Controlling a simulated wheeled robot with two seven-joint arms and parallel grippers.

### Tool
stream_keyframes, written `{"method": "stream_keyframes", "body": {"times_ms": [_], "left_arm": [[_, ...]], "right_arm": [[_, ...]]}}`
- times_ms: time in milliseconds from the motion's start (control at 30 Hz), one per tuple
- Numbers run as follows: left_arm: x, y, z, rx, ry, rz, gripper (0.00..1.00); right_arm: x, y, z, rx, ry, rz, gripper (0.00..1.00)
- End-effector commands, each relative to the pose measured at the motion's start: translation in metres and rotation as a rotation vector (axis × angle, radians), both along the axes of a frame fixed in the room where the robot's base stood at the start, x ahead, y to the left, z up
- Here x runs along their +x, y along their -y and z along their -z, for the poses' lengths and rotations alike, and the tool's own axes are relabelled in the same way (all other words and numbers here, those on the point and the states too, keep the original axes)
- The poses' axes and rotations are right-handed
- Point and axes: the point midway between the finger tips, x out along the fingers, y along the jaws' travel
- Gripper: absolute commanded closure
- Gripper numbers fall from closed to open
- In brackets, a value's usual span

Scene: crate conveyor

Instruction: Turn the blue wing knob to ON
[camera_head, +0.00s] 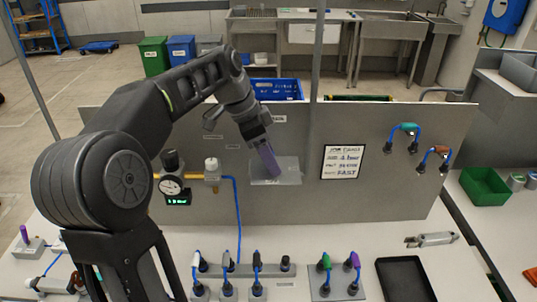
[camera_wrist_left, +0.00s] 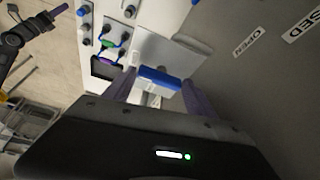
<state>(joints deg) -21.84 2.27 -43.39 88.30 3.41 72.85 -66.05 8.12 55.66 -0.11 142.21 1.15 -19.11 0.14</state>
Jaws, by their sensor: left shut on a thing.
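The blue wing knob (camera_wrist_left: 160,78) shows in the left wrist view as a short blue bar on a light grey plate. My left gripper (camera_wrist_left: 158,92) is shut on it, one purple finger on each side. In the head view my left gripper (camera_head: 268,160) reaches down to the grey plate (camera_head: 290,172) on the upright panel, and its fingers hide the knob. I cannot read an ON mark or tell the knob's setting. My right gripper (camera_wrist_left: 50,18) seems to show at the upper left of the wrist view, with a purple finger; its opening is unclear.
The grey panel (camera_head: 420,190) stands behind the bench. A gauge (camera_head: 172,186) and a blue hose are left of the plate; a white sign (camera_head: 342,162) is right. Several coloured levers stand on the bench below, beside a black tray (camera_head: 404,280). A green bin (camera_head: 485,187) is far right.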

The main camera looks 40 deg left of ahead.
Motion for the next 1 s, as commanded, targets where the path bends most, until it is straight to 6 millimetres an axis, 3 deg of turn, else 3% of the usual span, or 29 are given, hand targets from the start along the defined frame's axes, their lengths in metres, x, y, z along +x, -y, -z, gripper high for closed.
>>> {"method": "stream_keyframes", "body": {"times_ms": [533,567,667,1000], "left_arm": [[0.0013,0.0005,-0.0021,-0.001,0.006,0.0,0.76],[0.0013,0.0005,-0.0021,-0.002,0.007,0.0,0.34],[0.0011,0.0004,-0.0018,0.0,0.005,0.0,0.27],[0.001,0.0016,-0.0045,0.0,0.004,0.0,0.27]], "right_arm": [[0.0,0.0,-0.0003,0.0,0.0,0.0,0.64],[0.0,0.0,-0.0003,0.0,0.0,0.0,0.64],[0.0,0.0,-0.0002,0.0,0.0,0.0,0.64],[0.0,0.0,-0.0001,0.0,0.0,0.0,0.64]]}}
